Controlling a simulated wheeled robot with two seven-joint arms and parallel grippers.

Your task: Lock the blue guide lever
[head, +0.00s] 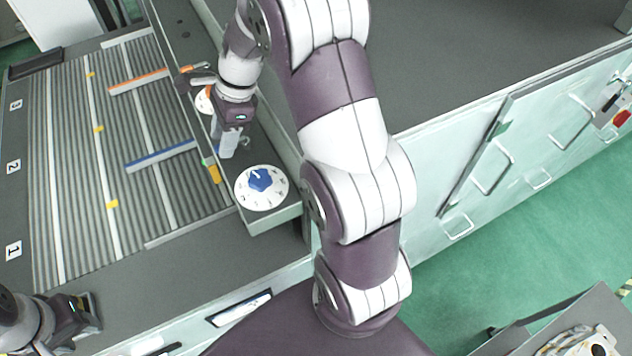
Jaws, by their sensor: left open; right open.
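The blue guide (160,155) is a straight blue bar lying across the ribbed bed, its right end near the side rail. Close to that end is a small yellow-orange piece with a green patch (214,173); I cannot tell whether it is the guide's lever. A white dial with a blue knob (262,187) sits on the rail's near end. My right gripper (228,151) is open and points down over the rail, just right of the blue guide's end, hiding part of the rail. My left gripper (92,312) is open at the bottom left, away from the guide.
An orange guide (138,82) lies farther back on the ribbed bed (75,190). A second white dial (204,100) is partly hidden behind my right gripper. A cabinet with handles (490,165) stands right. A cart (600,310) is at the lower right.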

